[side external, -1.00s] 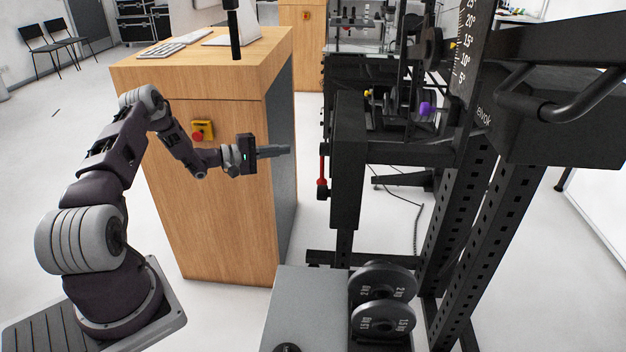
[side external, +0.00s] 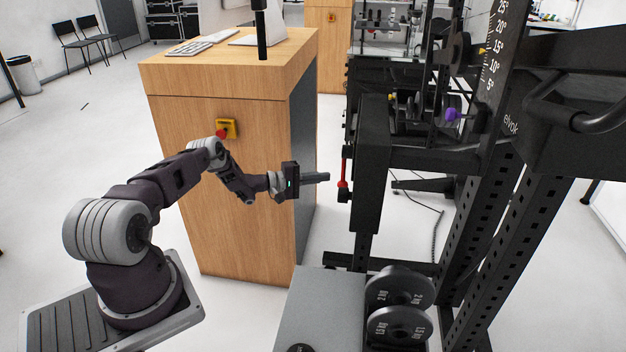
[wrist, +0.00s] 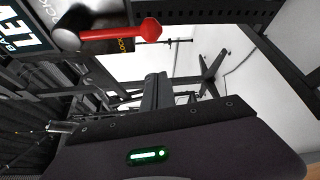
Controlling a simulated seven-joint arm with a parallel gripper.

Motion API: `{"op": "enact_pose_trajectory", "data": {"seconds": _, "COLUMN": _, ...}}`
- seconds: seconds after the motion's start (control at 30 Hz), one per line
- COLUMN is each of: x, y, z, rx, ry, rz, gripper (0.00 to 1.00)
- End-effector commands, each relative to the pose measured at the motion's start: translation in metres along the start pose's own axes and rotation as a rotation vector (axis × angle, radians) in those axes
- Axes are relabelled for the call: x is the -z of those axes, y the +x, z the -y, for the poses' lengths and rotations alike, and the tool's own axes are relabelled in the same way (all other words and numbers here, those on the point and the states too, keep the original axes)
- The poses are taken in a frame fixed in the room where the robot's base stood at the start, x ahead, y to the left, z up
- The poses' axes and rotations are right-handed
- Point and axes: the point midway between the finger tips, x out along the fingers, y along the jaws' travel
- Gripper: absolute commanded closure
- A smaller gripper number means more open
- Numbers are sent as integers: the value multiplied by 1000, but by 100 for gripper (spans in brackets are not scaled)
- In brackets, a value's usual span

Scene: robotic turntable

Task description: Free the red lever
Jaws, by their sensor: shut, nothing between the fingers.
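The red lever (side external: 344,172) hangs on the left side of a black upright of the rack (side external: 371,165). It is a thin red bar with a thicker lower end. In the wrist view the red lever (wrist: 120,33) lies across the upper left, running from a grey round pivot to a red knob. My gripper (side external: 328,177) is shut and empty, its fingers pointing right, close to the lever's lower half. A small gap seems to show between them. In the wrist view my gripper (wrist: 156,80) sits below the lever; contact cannot be told.
A wooden cabinet (side external: 225,190) with a yellow and red emergency button (side external: 227,128) stands behind my arm. Weight plates (side external: 398,308) stand beside a grey platform (side external: 325,315) at the bottom. Open floor lies between cabinet and rack.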

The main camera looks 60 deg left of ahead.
Motion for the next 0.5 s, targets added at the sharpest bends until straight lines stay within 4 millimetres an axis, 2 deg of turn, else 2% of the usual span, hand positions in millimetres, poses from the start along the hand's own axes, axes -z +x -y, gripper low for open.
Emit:
{"op": "enact_pose_trajectory", "data": {"seconds": 0.27, "x": -1, "y": 44, "z": 1, "rx": 1, "ry": 2, "rz": 1, "gripper": 100}}
{"op": "enact_pose_trajectory", "data": {"seconds": 0.5, "x": -19, "y": 35, "z": 0, "rx": 2, "ry": -4, "rz": 0, "gripper": 100}}
